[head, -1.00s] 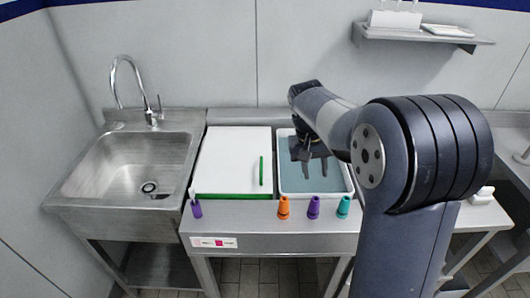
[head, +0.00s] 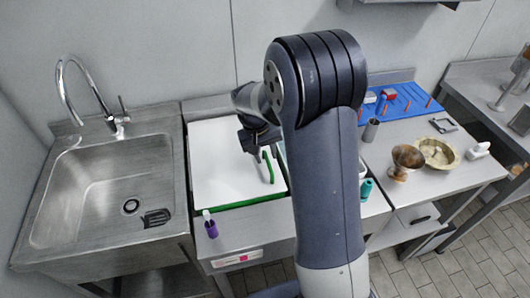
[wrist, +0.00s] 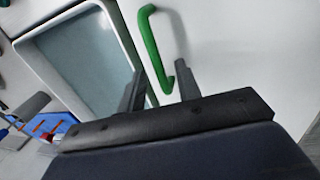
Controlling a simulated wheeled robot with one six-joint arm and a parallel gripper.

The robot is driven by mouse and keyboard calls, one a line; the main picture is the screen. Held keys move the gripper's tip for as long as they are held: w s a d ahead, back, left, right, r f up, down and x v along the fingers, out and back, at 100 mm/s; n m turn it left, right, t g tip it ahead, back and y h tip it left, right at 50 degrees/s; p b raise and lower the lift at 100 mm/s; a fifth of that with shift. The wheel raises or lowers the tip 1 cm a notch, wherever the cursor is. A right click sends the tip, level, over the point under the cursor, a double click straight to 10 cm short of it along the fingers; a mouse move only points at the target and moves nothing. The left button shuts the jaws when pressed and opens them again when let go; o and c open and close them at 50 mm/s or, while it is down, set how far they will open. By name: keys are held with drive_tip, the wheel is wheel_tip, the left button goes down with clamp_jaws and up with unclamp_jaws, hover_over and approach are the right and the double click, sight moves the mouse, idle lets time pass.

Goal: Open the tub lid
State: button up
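The tub lid (head: 222,152) is a flat white panel with a green front edge, lying level on the counter right of the sink. Its green bar handle (head: 268,168) stands near its right side. In the wrist view the handle (wrist: 150,45) runs down between my two fingers. My gripper (wrist: 160,68) is open, its fingers apart on either side of the handle's near end. I cannot tell whether either finger touches it. In the head view my gripper (head: 260,148) is just behind the handle and partly hidden by my arm.
An open tub with a blue-grey inside (wrist: 85,55) adjoins the lid; my arm mostly hides it in the head view. A purple bottle (head: 210,226) and a teal one (head: 366,189) stand at the front edge.

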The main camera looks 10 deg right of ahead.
drive_tip(key=shift+c, duration=0.3)
clamp_jaws()
drive_tip(key=shift+r, duration=0.2)
